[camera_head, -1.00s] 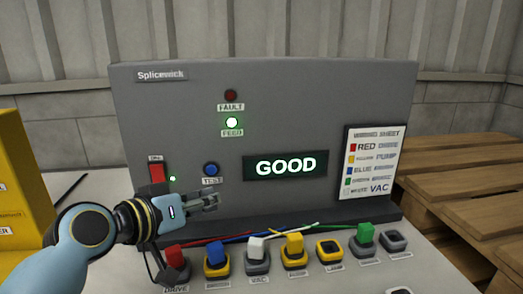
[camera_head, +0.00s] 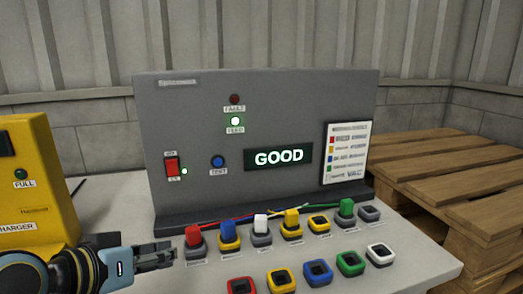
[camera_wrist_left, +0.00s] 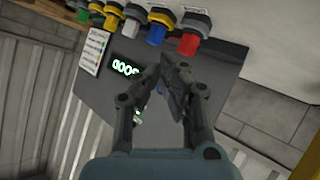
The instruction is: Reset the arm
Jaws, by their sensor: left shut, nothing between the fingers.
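My left gripper (camera_head: 155,254) is at the lower left of the head view, in front of the grey panel and left of the plug row. Its fingers are shut with nothing between them, and its tips also show together in the left wrist view (camera_wrist_left: 172,62). The grey panel (camera_head: 200,110) stands upright behind it and reads GOOD on its display (camera_head: 278,156). The green FEED lamp (camera_head: 236,121) is lit and the FAULT lamp (camera_head: 234,99) is dark. My right gripper is not in view.
A red plug (camera_head: 193,235), blue plug (camera_head: 228,231), white plug (camera_head: 260,224), yellow plug (camera_head: 291,219) and green plug (camera_head: 346,207) sit in the back socket row. Several empty coloured sockets stand in front. A yellow charger (camera_head: 35,180) stands left; wooden pallets (camera_head: 430,165) lie right.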

